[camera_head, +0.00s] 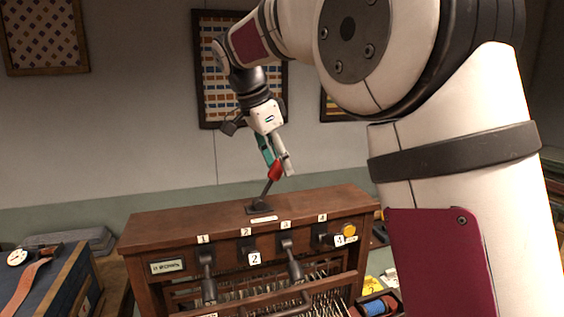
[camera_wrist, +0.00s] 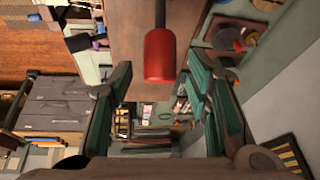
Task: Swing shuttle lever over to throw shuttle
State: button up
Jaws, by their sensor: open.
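The shuttle lever has a red knob (camera_head: 275,171) on a dark rod (camera_head: 266,190). The rod rises from a dark base (camera_head: 259,208) on top of the wooden loom box and leans to the right in the head view. My gripper (camera_head: 278,165) points down at the knob from above. In the wrist view the red knob (camera_wrist: 160,55) hangs at top centre. My open gripper (camera_wrist: 165,90) has its two teal-padded fingers apart, one on each side of the knob, with visible gaps. In the head view the fingers partly overlap the knob.
The wooden loom box (camera_head: 160,228) has several numbered dark levers on its front and threads below. A yellow knob (camera_head: 349,231) is at its right end. A blue case with a strap (camera_head: 35,285) stands left. A blue spool (camera_head: 375,308) lies at lower right.

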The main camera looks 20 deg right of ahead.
jog(key=shift+w+d+f, duration=0.1)
jog(key=shift+d+f, duration=0.15)
jog(key=shift+f, duration=0.4)
grip_shut()
